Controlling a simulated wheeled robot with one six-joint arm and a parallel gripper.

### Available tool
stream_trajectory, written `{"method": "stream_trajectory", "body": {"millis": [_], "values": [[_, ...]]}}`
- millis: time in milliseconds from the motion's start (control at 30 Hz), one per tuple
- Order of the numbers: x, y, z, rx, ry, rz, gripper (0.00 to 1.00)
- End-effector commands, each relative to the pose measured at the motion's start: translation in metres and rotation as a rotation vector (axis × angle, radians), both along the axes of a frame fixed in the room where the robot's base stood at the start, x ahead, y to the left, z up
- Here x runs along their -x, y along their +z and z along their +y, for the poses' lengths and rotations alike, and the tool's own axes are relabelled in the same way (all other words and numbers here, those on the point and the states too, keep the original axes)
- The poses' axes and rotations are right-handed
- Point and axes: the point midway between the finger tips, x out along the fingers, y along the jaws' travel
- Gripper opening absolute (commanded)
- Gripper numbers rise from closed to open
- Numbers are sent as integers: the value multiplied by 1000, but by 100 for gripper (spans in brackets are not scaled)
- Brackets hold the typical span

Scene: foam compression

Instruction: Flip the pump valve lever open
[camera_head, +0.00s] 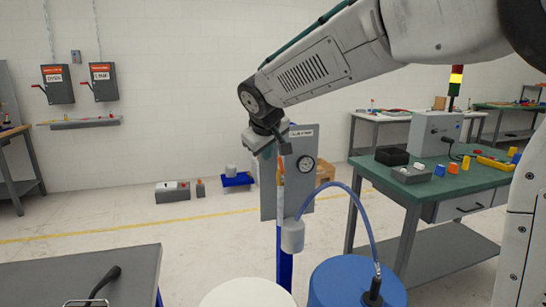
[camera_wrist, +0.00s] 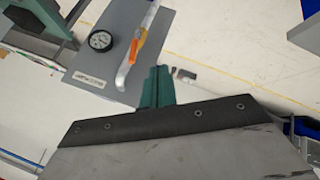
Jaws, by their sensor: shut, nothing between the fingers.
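The grey pump panel (camera_head: 268,200) stands upright on a blue post, with a round gauge (camera_head: 306,165) on it. The orange valve lever (camera_head: 281,180) sits on a pale vertical pipe at the panel's front. In the wrist view the lever (camera_wrist: 137,45) lies close along the white pipe (camera_wrist: 127,73), beside the gauge (camera_wrist: 101,40). My gripper (camera_head: 284,149) is at the top of the panel, just above the lever in the picture. Its green fingers (camera_wrist: 157,70) are together and empty, near the lever; contact cannot be told. The gripper hides part of the panel's top.
A blue drum (camera_head: 345,285) and a white drum (camera_head: 247,294) stand in front, with a blue hose (camera_head: 357,205) arching from the blue one. A green-topped workbench (camera_head: 440,187) is at right. A dark table (camera_head: 80,275) is at lower left. The floor between is open.

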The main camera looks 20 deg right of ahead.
Motion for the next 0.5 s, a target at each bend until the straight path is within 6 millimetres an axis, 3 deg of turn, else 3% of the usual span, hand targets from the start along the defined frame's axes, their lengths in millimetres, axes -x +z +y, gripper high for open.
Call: {"method": "stream_trajectory", "body": {"millis": [400, 500], "values": [[-50, -70, -18, 0, -4, 6, 0], [-60, -67, -30, -2, -6, 1, 0]]}}
